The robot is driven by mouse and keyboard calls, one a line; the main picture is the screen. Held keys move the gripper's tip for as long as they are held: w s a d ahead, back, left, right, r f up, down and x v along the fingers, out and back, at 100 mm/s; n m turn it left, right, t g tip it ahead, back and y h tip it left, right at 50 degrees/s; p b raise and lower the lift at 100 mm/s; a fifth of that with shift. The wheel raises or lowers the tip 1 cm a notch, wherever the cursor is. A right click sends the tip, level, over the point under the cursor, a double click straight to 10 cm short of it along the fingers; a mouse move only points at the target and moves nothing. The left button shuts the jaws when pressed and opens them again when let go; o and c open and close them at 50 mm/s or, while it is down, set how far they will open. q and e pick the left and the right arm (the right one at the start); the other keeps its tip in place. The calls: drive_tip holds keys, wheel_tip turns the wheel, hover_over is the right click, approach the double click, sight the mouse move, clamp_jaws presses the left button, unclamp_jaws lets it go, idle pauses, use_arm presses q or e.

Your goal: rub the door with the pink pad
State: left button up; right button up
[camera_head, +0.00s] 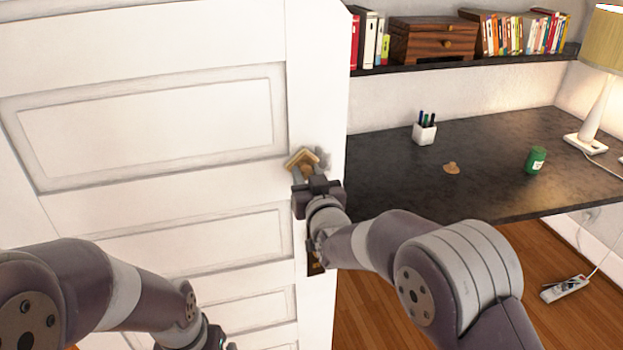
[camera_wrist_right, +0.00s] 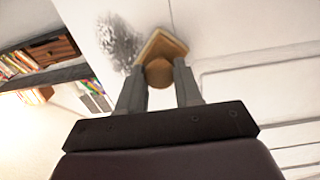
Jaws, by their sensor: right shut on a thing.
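The white panelled door (camera_head: 150,125) fills the left of the head view. My right gripper (camera_head: 304,172) is at its right-hand stile, shut on a small pad (camera_head: 301,158) that looks tan rather than pink. In the right wrist view the pad (camera_wrist_right: 162,47) sits between the two fingertips (camera_wrist_right: 160,78), up against or very near the door face (camera_wrist_right: 220,25); contact is hard to tell. A dark grey smudge (camera_wrist_right: 122,43) marks the door beside the pad. It shows partly in the head view (camera_head: 323,157). My left arm enters at lower left, its fingers out of frame.
A dark desk (camera_head: 400,185) stands right of the door, with a pen cup (camera_head: 424,130), a green can (camera_head: 535,160) and a lamp (camera_head: 592,110). A shelf (camera_head: 430,64) above holds books and a wooden box. A power strip (camera_head: 564,289) lies on the floor.

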drive_tip(key=shift+r, duration=0.65)
drive_tip(key=shift+w+d+f+b, duration=0.1)
drive_tip(key=shift+w+d+b, duration=0.1)
drive_tip(key=shift+d+b, duration=0.4)
drive_tip(key=shift+w+d+f+b, duration=0.1)
drive_tip(key=shift+w+d+b, duration=0.15)
drive_tip(key=shift+d, duration=0.6)
drive_tip(key=shift+w+d+r+b, duration=0.15)
drive_tip(key=shift+d+b, duration=0.1)
drive_tip(key=shift+d, duration=0.4)
drive_tip(key=shift+w+d+f+b, duration=0.1)
drive_tip(key=shift+w+d+b, duration=0.1)
drive_tip(key=shift+d, duration=0.4)
drive_tip(key=shift+w+d+r+b, duration=0.15)
drive_tip(key=shift+d+b, duration=0.1)
drive_tip(key=shift+d, duration=0.4)
drive_tip(key=shift+w+d, duration=0.1)
drive_tip(key=shift+d, duration=0.25)
